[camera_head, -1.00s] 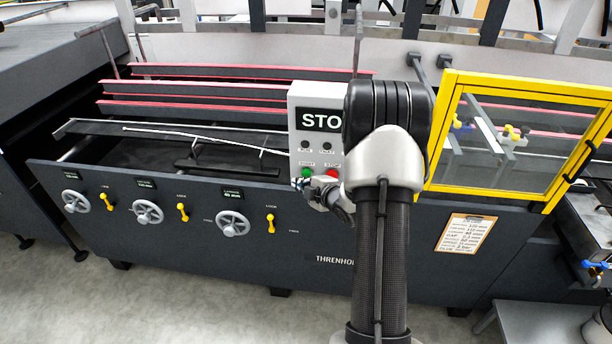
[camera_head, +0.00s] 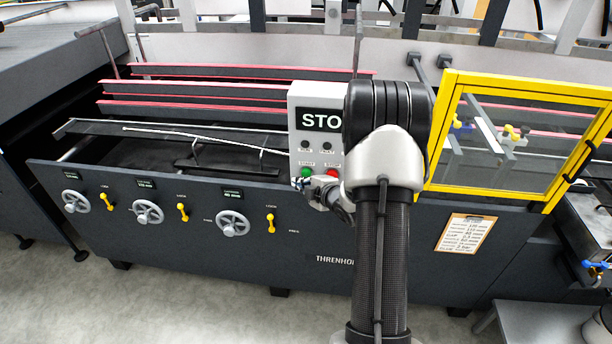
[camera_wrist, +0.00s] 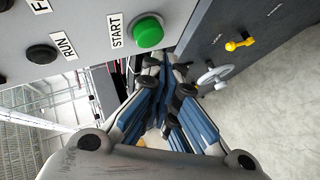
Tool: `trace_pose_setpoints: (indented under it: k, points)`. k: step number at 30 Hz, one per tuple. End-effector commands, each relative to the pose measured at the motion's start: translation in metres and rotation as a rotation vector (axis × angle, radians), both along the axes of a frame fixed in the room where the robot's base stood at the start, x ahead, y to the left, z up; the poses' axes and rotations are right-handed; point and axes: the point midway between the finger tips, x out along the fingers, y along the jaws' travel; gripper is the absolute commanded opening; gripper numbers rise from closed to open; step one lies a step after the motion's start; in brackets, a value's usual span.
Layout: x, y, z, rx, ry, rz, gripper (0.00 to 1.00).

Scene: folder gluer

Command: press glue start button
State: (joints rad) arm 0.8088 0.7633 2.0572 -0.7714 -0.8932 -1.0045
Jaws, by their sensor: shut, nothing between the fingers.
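The green start button (camera_head: 307,172) is on the lower part of the grey control box (camera_head: 297,122), left of the red stop button (camera_head: 332,173). In the wrist view the green button (camera_wrist: 148,32) stands out from the panel beside a START label. My gripper (camera_head: 300,183) is shut and empty, its tip just below the green button in the head view. In the wrist view its closed blue-grey fingers (camera_wrist: 165,68) end close to the button, seemingly apart from it. Whether they touch is hard to tell. My arm hides the right part of the box's STO display.
RUN (camera_wrist: 42,54) and FAULT lamps sit above the buttons, both dark. Handwheels (camera_head: 147,212) and yellow levers (camera_head: 182,212) line the dark front panel at left. A yellow-framed guard (camera_head: 440,130) stands right of my arm. The floor in front is clear.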

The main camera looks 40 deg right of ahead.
Motion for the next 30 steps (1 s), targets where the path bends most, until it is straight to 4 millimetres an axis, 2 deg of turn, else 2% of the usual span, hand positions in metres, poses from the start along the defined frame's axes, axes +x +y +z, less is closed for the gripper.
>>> trace_pose_setpoints:
  k: [30]
  points:
    - [0.0056,-0.0067,0.0001,0.000,0.000,0.000,0.00]
